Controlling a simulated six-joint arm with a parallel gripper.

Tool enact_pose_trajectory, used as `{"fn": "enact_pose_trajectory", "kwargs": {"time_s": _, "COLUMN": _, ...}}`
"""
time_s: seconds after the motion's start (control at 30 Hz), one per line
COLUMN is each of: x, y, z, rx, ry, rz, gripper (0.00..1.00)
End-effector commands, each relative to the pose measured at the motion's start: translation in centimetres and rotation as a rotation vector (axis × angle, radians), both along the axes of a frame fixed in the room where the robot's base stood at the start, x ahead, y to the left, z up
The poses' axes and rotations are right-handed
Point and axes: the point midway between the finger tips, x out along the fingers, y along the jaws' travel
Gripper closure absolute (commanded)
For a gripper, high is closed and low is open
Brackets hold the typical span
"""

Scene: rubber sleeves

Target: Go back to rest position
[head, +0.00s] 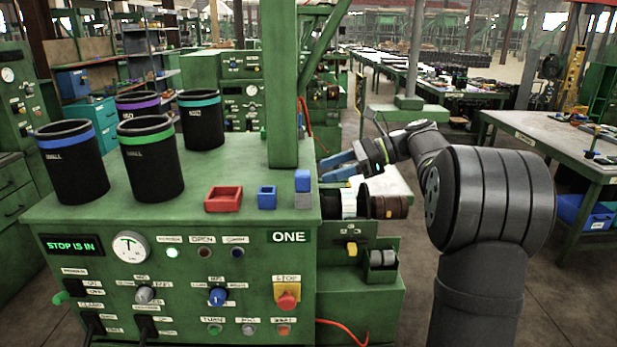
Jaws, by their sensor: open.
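My gripper (338,166) is at the end of my dark grey arm, to the right of the green machine (180,245). Its blue fingers point left and stand apart, with nothing seen between them. It is just above and behind a horizontal spindle (348,203) with white and brown parts on the machine's right side. I cannot tell the exact gap between the fingers and the spindle. Black sleeves with coloured bands stand upright on the machine top: blue (72,165), green (150,160), purple (138,104) and teal (201,120).
A red tray (223,199), a blue block (267,197) and a blue block on a grey one (302,181) sit near the top's front edge. A green post (279,85) rises behind them. A small bin (382,268) is below the spindle. A workbench (565,140) stands right.

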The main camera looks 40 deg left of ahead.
Motion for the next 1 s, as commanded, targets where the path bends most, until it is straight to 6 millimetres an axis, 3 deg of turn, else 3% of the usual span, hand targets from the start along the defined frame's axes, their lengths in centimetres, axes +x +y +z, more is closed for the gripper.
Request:
{"fn": "enact_pose_trajectory", "kwargs": {"time_s": 0.2, "x": 3.4, "y": -3.3, "z": 1.7, "rx": 0.001, "ry": -0.001, "rz": -0.003, "gripper": 0.42}}
{"fn": "enact_pose_trajectory", "kwargs": {"time_s": 0.4, "x": 5.1, "y": -5.0, "z": 2.5, "rx": 0.001, "ry": 0.0, "rz": -0.001, "gripper": 0.42}}
{"fn": "enact_pose_trajectory", "kwargs": {"time_s": 1.0, "x": 5.0, "y": -5.0, "z": 2.6, "rx": 0.0, "ry": 0.001, "rz": 0.002, "gripper": 0.42}}
